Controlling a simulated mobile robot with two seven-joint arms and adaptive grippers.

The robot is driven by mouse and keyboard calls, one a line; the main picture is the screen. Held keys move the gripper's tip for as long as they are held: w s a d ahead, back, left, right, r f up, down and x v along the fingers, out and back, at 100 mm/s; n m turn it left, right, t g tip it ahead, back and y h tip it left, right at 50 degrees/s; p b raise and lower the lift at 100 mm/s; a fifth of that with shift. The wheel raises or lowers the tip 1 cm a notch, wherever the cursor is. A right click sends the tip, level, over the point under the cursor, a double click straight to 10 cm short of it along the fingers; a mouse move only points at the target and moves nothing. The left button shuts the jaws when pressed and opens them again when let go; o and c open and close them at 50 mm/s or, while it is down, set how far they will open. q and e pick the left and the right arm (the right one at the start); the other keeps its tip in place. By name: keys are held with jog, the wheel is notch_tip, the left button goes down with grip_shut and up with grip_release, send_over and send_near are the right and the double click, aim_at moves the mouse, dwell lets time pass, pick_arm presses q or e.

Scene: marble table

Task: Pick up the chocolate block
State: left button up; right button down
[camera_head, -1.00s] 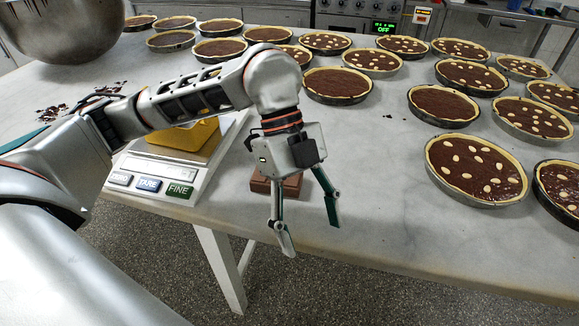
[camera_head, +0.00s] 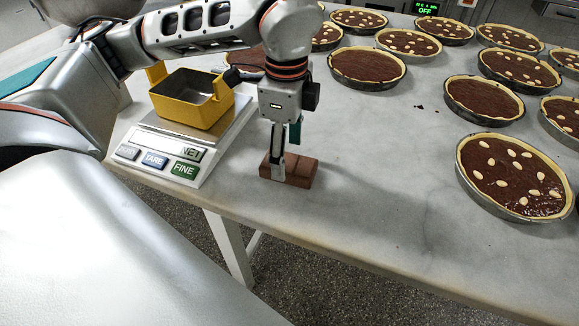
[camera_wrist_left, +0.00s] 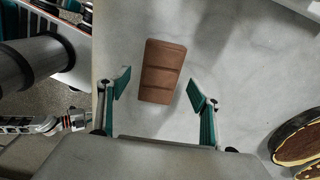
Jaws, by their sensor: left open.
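The chocolate block (camera_head: 299,172) is brown and scored into sections. It lies flat on the marble table near its front edge, just right of the scale. In the wrist view the block (camera_wrist_left: 161,72) lies ahead of and between the two teal-padded fingers of my left gripper (camera_wrist_left: 160,96), with clear space on both sides. In the head view my left gripper (camera_head: 283,160) points down over the block and hides part of it. The gripper is open and holds nothing. My right gripper does not show.
A scale (camera_head: 178,146) with a yellow pan (camera_head: 188,103) on it stands just left of the block. Several chocolate tarts, some with almonds, such as a near one (camera_head: 513,170), fill the right and back. The marble table (camera_head: 380,160) is clear right of the block.

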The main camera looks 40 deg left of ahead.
aim_at(289, 163)
pick_arm(q)
notch_tip(289, 163, down, 3)
jog(key=shift+d+r, duration=0.1)
jog(key=shift+d, duration=0.05)
jog(key=shift+f, duration=0.25)
jog(key=shift+w, duration=0.1)
jog(key=shift+r, duration=0.1)
jog(key=c, duration=1.4)
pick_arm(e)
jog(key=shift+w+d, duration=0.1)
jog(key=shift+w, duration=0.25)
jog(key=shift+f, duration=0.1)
